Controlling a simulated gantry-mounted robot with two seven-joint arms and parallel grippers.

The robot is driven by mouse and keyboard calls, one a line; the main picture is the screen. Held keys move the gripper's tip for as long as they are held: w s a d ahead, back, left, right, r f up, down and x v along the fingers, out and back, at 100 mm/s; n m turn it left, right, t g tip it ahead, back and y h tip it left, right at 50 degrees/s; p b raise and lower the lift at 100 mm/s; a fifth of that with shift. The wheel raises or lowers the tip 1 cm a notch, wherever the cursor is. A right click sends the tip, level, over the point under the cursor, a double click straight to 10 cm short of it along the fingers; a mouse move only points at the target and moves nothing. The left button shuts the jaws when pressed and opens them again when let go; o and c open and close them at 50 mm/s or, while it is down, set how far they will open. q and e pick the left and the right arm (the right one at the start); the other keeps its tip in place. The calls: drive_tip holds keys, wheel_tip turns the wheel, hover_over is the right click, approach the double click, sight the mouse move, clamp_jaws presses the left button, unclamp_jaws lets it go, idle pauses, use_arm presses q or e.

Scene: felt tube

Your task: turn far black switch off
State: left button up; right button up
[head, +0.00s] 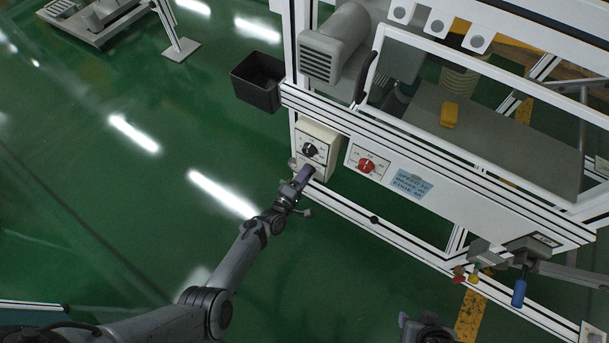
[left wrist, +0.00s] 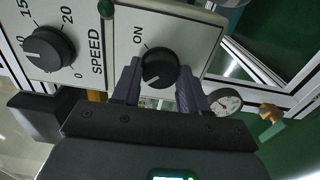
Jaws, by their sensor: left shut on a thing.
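A black switch knob (left wrist: 160,68) sits on a light grey control box (head: 318,138), with the word ON printed to its upper left in the left wrist view. A pale mark on the knob seems to point to the lower left. My left gripper (head: 302,178) is at the lower part of this box, its purple fingers on either side of the knob and shut on it. The fingers cover part of the knob's sides. In the head view the gripper hides this knob. My right gripper (head: 428,329) shows only partly at the bottom edge, and its fingers are unclear.
A black SPEED dial (left wrist: 48,48) is on the same box, beside the held knob. A red switch (head: 367,165) is on a panel to the right. A black bin (head: 257,82) hangs at the left of the frame. A round gauge (left wrist: 224,102) is close to the fingers.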

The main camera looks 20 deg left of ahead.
use_arm(q)
drive_tip(key=o, duration=1.1)
drive_tip(key=shift+c, duration=0.2)
drive_tip(key=shift+s, duration=0.1)
drive_tip(key=s+a+p, duration=0.2)
drive_tip(key=s+p, duration=0.2)
drive_tip(key=s, duration=0.6)
drive_tip(key=shift+s+p, duration=0.25)
drive_tip(key=shift+p, duration=0.15)
